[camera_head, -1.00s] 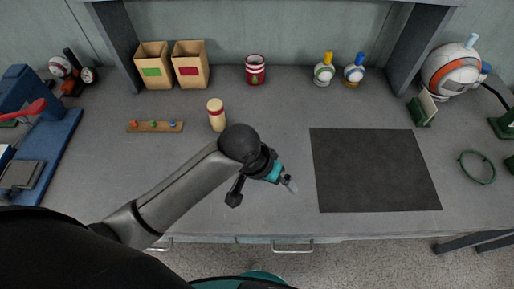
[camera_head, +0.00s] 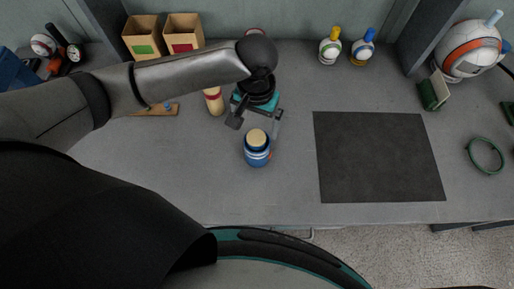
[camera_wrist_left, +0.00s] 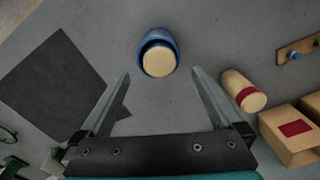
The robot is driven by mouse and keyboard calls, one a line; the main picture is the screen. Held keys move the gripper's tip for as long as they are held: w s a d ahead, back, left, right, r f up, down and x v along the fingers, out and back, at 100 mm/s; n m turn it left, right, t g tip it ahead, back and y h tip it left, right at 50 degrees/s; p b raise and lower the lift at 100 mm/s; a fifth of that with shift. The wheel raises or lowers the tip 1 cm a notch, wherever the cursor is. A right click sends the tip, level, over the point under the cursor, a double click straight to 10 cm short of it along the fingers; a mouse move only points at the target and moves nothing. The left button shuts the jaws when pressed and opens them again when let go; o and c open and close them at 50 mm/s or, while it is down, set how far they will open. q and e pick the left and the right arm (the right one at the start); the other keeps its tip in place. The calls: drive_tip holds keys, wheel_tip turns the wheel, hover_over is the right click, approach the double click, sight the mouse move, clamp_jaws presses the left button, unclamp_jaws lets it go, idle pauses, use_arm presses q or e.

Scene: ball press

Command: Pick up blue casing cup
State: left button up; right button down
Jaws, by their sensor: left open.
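The blue casing cup (camera_head: 257,158) stands upright on the grey table, with a cream round piece (camera_head: 257,138) in its top. In the left wrist view the blue cup (camera_wrist_left: 158,39) shows a dark blue rim around that cream piece, just beyond the fingertips. My left gripper (camera_head: 257,121) is open and empty, on the far side of the cup in the head view. Its two fingers (camera_wrist_left: 160,74) are spread to either side of the cup's line, apart from it.
A cream cylinder with a red band (camera_head: 214,102) stands left of my gripper. A dark mat (camera_head: 380,158) lies to the right. Two open boxes (camera_head: 143,37) and two small bottles (camera_head: 330,46) are at the back. The table's front left is clear.

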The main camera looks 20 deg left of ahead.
sight(257, 136)
use_arm(q)
wheel_tip(257, 136, down, 4)
drive_tip(key=shift+f+b, duration=0.15)
drive_tip(key=shift+b, duration=0.15)
wheel_tip(257, 136, down, 5)
drive_tip(key=shift+s+d+f+b, duration=0.1)
drive_tip(key=shift+s+d+b, duration=0.05)
drive_tip(key=shift+b, duration=0.35)
drive_tip(key=c, duration=1.2)
